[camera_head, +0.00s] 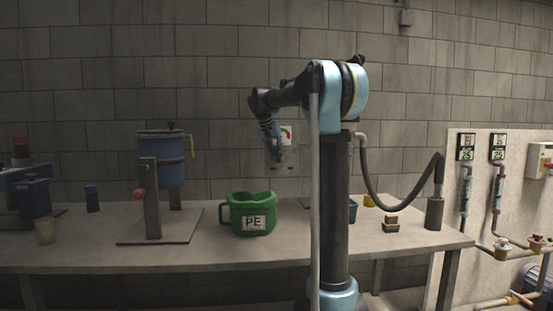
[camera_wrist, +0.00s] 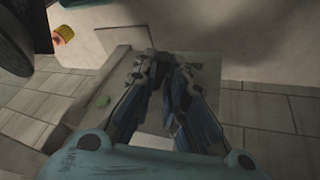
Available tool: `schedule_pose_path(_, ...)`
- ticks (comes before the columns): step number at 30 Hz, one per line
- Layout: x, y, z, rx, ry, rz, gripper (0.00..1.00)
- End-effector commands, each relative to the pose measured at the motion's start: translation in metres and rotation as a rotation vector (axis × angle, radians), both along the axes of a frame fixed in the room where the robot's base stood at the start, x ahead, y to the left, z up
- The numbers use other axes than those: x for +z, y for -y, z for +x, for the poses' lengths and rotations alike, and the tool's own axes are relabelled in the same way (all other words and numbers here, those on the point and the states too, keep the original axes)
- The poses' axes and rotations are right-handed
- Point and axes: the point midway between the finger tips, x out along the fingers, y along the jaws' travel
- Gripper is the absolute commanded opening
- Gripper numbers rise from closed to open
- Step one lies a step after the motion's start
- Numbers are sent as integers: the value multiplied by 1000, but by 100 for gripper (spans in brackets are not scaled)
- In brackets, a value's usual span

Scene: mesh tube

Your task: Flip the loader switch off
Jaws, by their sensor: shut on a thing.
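The loader switch sits on a pale panel (camera_head: 292,160) on the block wall, above the back of the bench. A small dial with red and green marks (camera_head: 287,134) shows on it. My gripper (camera_head: 279,158) is in front of this panel, its fingers pointing down and toward it. In the wrist view my gripper (camera_wrist: 166,58) has its fingertips close together at the grey panel (camera_wrist: 207,72). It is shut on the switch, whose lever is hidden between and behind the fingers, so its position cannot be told.
A green PE bucket (camera_head: 253,214) stands on the bench (camera_head: 190,256) below my gripper. A blue hopper on a stand (camera_head: 162,160) is to its left. Gauges (camera_head: 466,148) and pipes are on the right wall. The bench front is mostly clear.

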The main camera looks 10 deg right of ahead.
Motion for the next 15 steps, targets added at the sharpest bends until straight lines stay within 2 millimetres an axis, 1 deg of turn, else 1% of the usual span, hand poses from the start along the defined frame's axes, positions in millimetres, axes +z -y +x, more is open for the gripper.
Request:
schedule_pose_path(5,-1,-2,0,2,-1,3,0)
schedule_pose_path(6,-1,-2,0,2,-1,3,21)
schedule_pose_path(15,0,-1,0,2,0,1,21)
